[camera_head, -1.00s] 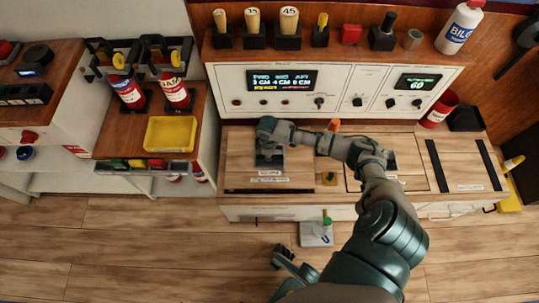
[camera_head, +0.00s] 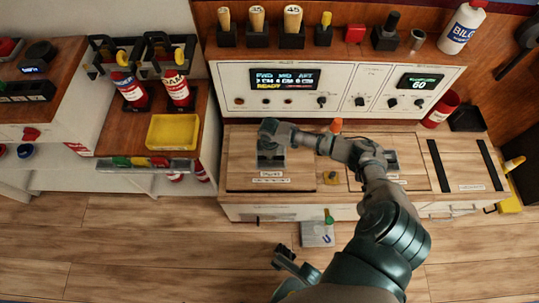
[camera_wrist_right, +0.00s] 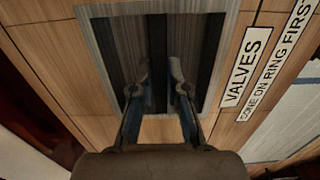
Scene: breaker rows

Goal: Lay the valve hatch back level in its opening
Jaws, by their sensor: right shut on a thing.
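The valve hatch (camera_head: 241,150) is a wooden panel at the left end of the counter, and it appears flat in the head view. In the right wrist view, wood bearing the label VALVES (camera_wrist_right: 246,68) borders a grey metal plate with dark strips (camera_wrist_right: 205,50). My right gripper (camera_head: 270,156) is over the hatch's middle, pointing down. Its fingers (camera_wrist_right: 159,85) are shut on the hatch's grip, which they largely hide. A dark gripper, apparently my left (camera_head: 287,260), shows low in the head view, away from the counter; its jaw state is unclear.
A control panel with screens (camera_head: 284,79) rises behind the counter. An orange knob (camera_head: 336,126) and a small yellow fitting (camera_head: 331,177) are right of the hatch. A green-topped device (camera_head: 317,234) is in front of the counter. A yellow tray (camera_head: 172,132) stands left.

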